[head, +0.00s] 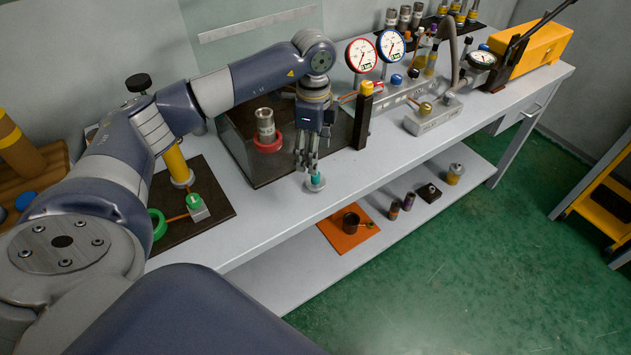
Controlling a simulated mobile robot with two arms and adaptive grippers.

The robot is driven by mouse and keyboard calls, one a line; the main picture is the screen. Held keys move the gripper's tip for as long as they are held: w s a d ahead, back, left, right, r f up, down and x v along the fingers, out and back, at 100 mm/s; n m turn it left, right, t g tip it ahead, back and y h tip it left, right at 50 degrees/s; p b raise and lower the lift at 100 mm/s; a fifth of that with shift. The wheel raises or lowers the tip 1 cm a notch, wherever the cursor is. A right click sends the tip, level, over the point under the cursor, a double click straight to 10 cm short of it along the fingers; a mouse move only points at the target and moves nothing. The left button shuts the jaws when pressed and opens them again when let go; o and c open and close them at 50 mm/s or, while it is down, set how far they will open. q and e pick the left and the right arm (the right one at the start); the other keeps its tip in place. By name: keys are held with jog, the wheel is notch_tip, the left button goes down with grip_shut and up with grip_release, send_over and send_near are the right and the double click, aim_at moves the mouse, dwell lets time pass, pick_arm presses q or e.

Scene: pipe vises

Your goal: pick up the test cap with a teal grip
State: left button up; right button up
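The test cap with a teal grip (315,181) stands on the light grey bench top, near its front edge, in the head view. It has a pale round base and a short teal top. My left gripper (309,168) points down right over the cap, with its fingertips close to the teal grip. The fingers partly overlap the cap's top, and I cannot tell whether they touch it or how far apart they are. My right gripper is not in view.
A dark post (362,120) stands to the right. Two gauges (361,55) rise behind it. A lower shelf holds an orange mat (338,240).

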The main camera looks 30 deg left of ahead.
aim_at(316, 181)
pick_arm(q)
notch_tip(316, 181, down, 3)
jog(key=shift+f, duration=0.15)
jog(key=f, duration=0.1)
jog(key=f+p, duration=0.1)
jog(key=f, duration=0.1)
jog(key=f+p, duration=0.1)
jog(key=f, duration=0.1)
jog(key=shift+w+d, duration=0.1)
jog(key=shift+d, duration=0.15)
jog(key=shift+f, duration=0.2)
jog(key=c, duration=1.2)
